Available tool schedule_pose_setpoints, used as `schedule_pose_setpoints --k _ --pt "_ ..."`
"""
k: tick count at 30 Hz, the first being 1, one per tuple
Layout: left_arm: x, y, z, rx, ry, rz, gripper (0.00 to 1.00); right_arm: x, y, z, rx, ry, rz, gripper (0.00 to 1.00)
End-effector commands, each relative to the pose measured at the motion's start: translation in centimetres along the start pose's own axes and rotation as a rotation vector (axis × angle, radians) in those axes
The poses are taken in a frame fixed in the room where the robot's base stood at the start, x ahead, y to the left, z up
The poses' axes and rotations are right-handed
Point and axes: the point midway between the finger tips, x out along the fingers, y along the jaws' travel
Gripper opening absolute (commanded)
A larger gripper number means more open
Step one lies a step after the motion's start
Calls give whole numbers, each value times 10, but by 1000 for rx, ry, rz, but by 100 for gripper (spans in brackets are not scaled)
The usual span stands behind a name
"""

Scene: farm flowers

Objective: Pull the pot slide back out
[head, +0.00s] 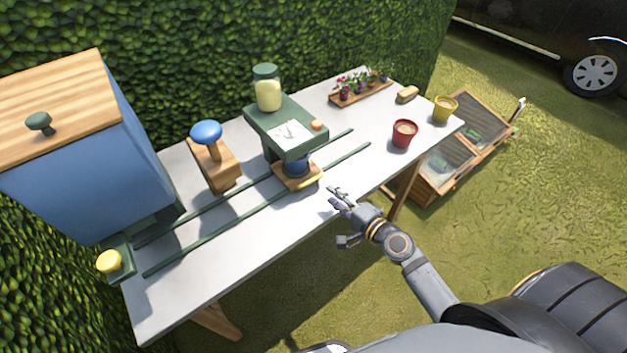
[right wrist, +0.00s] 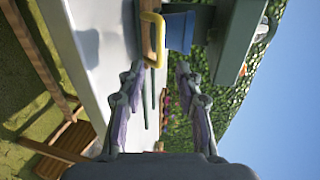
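The pot slide (head: 290,179) is a small wooden plate with a yellow handle (head: 313,182) on its front edge. It sits under the head of the green machine (head: 287,124), with a blue pot (head: 296,166) on it. My right gripper (head: 338,192) is just in front of the handle, near the table's front edge. In the right wrist view its fingers (right wrist: 158,68) are spread and empty, and the yellow handle (right wrist: 158,42) shows ahead of them, apart from them. The blue pot (right wrist: 179,31) is beyond the handle. My left gripper is not in view.
Two green rails (head: 225,222) run along the white table (head: 230,262). A blue-knobbed wooden block (head: 217,165) and a blue bin (head: 90,165) stand left. A red pot (head: 403,135), yellow pot (head: 444,110) and flower tray (head: 361,93) are right. The front edge is clear.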

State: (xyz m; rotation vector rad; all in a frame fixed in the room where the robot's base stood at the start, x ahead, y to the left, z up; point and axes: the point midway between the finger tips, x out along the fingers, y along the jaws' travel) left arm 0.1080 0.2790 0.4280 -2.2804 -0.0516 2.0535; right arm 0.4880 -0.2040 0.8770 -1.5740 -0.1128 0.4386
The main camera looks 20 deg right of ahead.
Motion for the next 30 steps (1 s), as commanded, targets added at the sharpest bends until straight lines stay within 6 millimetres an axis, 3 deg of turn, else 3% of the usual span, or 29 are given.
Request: schedule_pose_setpoints --k 7,19,24,30 --pt "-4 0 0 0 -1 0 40 14 -2 -2 7 6 -5 34" --pt "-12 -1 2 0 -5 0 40 92 -1 -1 5 2 -3 34" --pt "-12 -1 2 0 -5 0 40 104 0 -1 4 2 -1 34" --pt "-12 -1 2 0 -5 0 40 105 0 -1 3 1 -1 34"
